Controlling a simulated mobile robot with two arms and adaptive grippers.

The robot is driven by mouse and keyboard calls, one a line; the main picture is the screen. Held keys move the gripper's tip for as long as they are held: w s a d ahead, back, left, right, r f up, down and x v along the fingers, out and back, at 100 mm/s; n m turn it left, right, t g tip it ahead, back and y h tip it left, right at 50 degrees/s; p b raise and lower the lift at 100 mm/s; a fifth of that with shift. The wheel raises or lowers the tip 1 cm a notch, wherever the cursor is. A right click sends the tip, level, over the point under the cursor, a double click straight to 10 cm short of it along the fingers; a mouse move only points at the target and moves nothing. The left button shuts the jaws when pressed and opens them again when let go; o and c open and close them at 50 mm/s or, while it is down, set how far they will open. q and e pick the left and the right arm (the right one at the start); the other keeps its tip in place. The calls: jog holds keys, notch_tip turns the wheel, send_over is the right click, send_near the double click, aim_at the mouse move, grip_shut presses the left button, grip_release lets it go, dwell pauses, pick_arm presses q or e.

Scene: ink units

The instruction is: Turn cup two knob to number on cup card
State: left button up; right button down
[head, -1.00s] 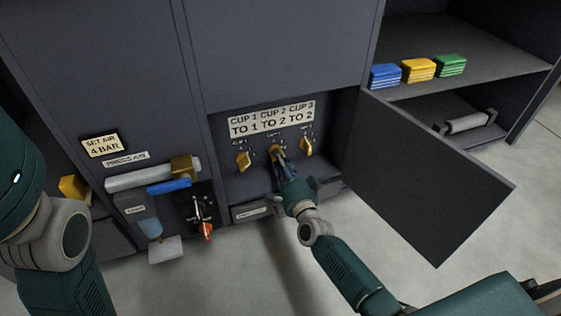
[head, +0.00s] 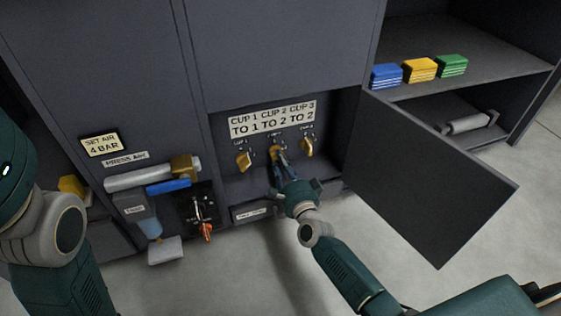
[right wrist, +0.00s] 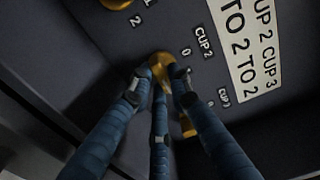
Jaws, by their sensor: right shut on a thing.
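The cup card (head: 271,119) sits above three yellow knobs in the open bay and reads cup 1 to 1, cup 2 to 2, cup 3 to 2. The cup 2 knob (head: 275,151) is the middle one. My right gripper (head: 280,161) is shut on it. In the right wrist view the blue fingers (right wrist: 158,88) close around the cup 2 knob (right wrist: 160,64), beside the "CUP 2" and "0" marks. The fingers hide part of the knob, so I cannot tell its setting. My left gripper is out of view.
The cup 1 knob (head: 243,161) and cup 3 knob (head: 307,146) flank the held knob closely. An open door (head: 430,180) stands to the right. Press-air parts (head: 152,176) are at the left. Colored stacks (head: 418,69) lie on a shelf.

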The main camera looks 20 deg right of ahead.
jog(key=c, duration=1.7)
grip_release()
jog(key=shift+d, duration=0.1)
jog(key=shift+o, duration=0.6)
jog(key=shift+s, duration=0.1)
jog(key=s, duration=1.2)
jog(key=shift+d, duration=0.15)
jog(key=shift+w, duration=0.1)
